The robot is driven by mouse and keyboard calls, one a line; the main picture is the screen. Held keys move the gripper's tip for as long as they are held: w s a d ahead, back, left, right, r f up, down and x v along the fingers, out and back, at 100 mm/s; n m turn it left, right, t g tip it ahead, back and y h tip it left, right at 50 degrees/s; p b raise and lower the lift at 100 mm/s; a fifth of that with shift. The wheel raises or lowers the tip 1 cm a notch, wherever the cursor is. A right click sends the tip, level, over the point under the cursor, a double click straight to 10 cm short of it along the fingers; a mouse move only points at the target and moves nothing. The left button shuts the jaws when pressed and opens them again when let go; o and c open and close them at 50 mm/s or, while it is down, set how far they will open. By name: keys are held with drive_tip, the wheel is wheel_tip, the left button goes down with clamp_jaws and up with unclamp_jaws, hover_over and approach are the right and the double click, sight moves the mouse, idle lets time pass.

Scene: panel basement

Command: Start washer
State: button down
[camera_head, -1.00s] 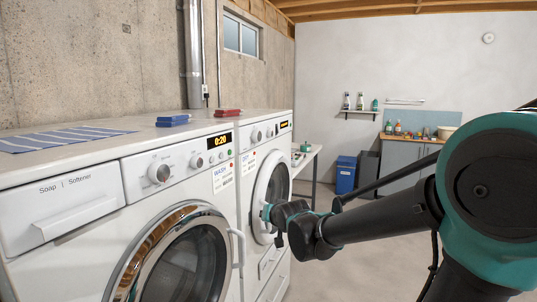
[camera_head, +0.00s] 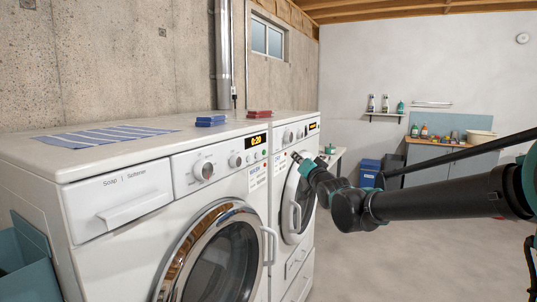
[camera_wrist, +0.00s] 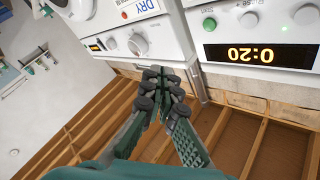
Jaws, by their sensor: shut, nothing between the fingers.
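The washer (camera_head: 92,240) is the nearer white front-loader, with its round door shut. Its panel has a knob (camera_head: 203,170), an amber display (camera_head: 258,140) reading 0:20, and a small green-lit button (camera_head: 264,152) at the panel's right end. In the wrist view the display (camera_wrist: 262,55) appears upside down, with the green button (camera_wrist: 209,23) beside it. My gripper (camera_head: 299,158) is shut and empty, in front of the dryer and to the right of the washer's panel. In the wrist view its fingertips (camera_wrist: 163,82) meet, apart from the green button.
The dryer (camera_head: 308,250), with its own display and door, stands right beside the washer. A striped cloth (camera_head: 105,137), blue item (camera_head: 211,120) and red item (camera_head: 259,114) lie on top. A teal container (camera_head: 25,262) is at the lower left. Floor at right is clear.

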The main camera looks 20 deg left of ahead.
sight(264, 152)
drive_tip(key=a, duration=0.9)
drive_tip(key=shift+w, duration=0.35)
idle(1.3)
drive_tip(key=shift+a, duration=0.35)
